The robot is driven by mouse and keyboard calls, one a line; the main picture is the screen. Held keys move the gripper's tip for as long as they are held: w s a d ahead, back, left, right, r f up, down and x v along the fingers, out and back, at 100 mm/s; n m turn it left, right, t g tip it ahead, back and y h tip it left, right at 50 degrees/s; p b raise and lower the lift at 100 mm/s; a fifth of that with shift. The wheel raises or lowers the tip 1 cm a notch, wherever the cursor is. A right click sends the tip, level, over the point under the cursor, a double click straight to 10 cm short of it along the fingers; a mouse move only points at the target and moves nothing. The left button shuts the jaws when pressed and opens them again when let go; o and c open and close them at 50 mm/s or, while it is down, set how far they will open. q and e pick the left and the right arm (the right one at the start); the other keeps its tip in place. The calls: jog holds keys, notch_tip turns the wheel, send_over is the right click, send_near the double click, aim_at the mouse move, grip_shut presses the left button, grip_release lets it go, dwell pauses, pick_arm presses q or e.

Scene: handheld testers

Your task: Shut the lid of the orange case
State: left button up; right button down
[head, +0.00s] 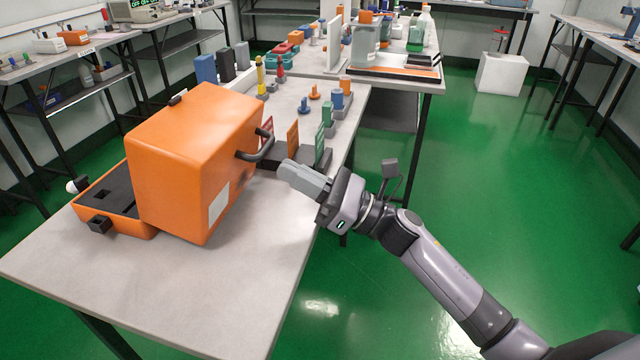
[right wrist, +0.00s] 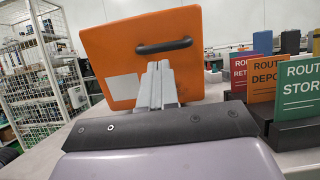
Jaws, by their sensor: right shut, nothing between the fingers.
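The orange case has a shallow base (head: 133,224) with a black foam insert on the table at the left. Its big orange lid (head: 190,150) stands open and tilted at the base's right side, hiding part of it. A black handle (head: 259,147) and a pale label are on the lid's right face. In the right wrist view the lid (right wrist: 115,60) and handle (right wrist: 164,46) are straight ahead. My right gripper (head: 284,171) is shut and empty, just right of the handle; whether it touches the lid is unclear. My left gripper is not in view.
A dark rack of coloured route cards (head: 293,140) stands behind the right gripper. Pegs, blocks and a yellow bottle (head: 261,75) stand farther back on the table (head: 255,280). The table's front is clear. A white box (head: 501,73) sits on the green floor.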

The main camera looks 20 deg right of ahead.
jog(key=shift+x, duration=1.15)
